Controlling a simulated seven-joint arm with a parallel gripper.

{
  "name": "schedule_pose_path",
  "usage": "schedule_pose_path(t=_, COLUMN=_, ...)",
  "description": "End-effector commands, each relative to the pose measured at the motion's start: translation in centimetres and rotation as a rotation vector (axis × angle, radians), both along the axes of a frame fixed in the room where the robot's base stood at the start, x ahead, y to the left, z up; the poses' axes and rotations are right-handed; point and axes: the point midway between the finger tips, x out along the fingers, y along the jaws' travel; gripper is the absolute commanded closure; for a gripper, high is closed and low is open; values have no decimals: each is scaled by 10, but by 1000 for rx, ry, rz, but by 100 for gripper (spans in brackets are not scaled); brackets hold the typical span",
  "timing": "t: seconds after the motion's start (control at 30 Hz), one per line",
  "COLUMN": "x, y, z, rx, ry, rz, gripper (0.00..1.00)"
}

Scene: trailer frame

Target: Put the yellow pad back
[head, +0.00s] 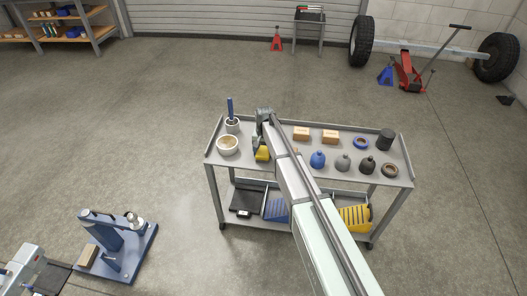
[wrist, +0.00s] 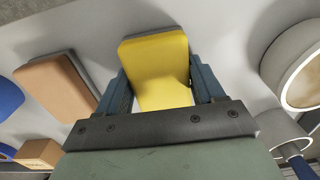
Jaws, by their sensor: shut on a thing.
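The yellow pad (head: 262,154) is at the left part of the grey cart's top shelf (head: 285,168), below my gripper (head: 263,140). In the wrist view the yellow pad (wrist: 158,66) sits between the two blue-grey fingers of my gripper (wrist: 162,92), which is shut on it. The pad's near end is hidden behind the gripper body. I cannot tell whether the pad touches the shelf.
The lower shelf holds blue and yellow wedges (head: 355,217).

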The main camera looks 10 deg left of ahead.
Motion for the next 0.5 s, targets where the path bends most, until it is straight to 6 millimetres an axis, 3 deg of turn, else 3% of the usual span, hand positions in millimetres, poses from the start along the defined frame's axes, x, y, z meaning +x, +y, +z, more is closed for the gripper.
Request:
schedule_pose_path(t=0.17, x=0, y=0, z=-3, rx=0, ry=1, rz=0, gripper=61)
schedule_pose_path(t=0.2, x=0, y=0, z=-3, rx=0, ry=0, rz=0, gripper=30)
schedule_pose_path(t=0.43, x=0, y=0, z=-2, rx=0, ry=0, rz=0, gripper=8)
schedule_pose_path(t=0.5, x=0, y=0, z=-2, rx=0, ry=0, rz=0, gripper=7)
